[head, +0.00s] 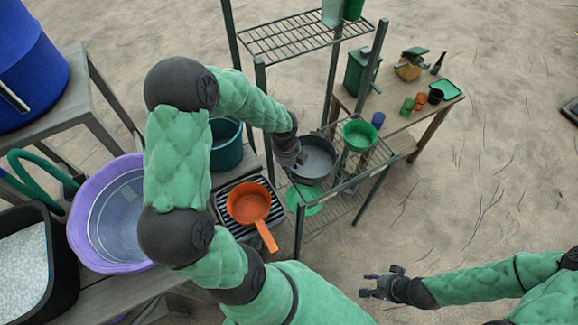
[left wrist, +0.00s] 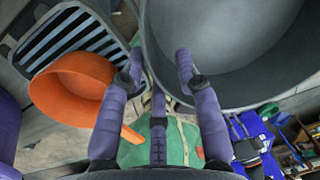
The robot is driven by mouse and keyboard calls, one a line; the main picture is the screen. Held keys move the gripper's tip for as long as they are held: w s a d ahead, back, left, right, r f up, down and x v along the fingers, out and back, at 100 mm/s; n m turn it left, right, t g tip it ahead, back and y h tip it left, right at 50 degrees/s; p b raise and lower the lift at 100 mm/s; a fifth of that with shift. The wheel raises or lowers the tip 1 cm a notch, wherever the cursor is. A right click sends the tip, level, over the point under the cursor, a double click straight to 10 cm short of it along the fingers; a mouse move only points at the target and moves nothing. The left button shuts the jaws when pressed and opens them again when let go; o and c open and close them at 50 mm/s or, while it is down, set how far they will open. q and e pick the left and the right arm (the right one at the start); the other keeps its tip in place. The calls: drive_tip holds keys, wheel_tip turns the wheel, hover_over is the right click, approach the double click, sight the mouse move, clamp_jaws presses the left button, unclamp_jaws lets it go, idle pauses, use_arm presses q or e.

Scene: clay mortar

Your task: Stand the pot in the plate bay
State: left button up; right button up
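A dark grey round pot (head: 318,160) is at the left end of the wire shelf unit, its opening facing up. It fills the upper right of the left wrist view (left wrist: 240,50). My left gripper (head: 286,160) is at its left rim. My right gripper (head: 370,286) is open and empty, lower right.
A green bowl (head: 360,134) is on the shelf unit, right of the pot. A green plate (head: 304,196) is lower down. A teal bucket (head: 226,150) stands behind the rack, and a purple basin (head: 112,212) is to the left. A wooden table (head: 395,120) stands behind.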

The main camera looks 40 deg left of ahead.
use_arm(q)
wheel_tip(320, 180, up, 12)
drive_tip(key=p, duration=0.4)
drive_tip(key=shift+s+a+r, duration=0.15)
drive_tip(key=shift+s, duration=0.3)
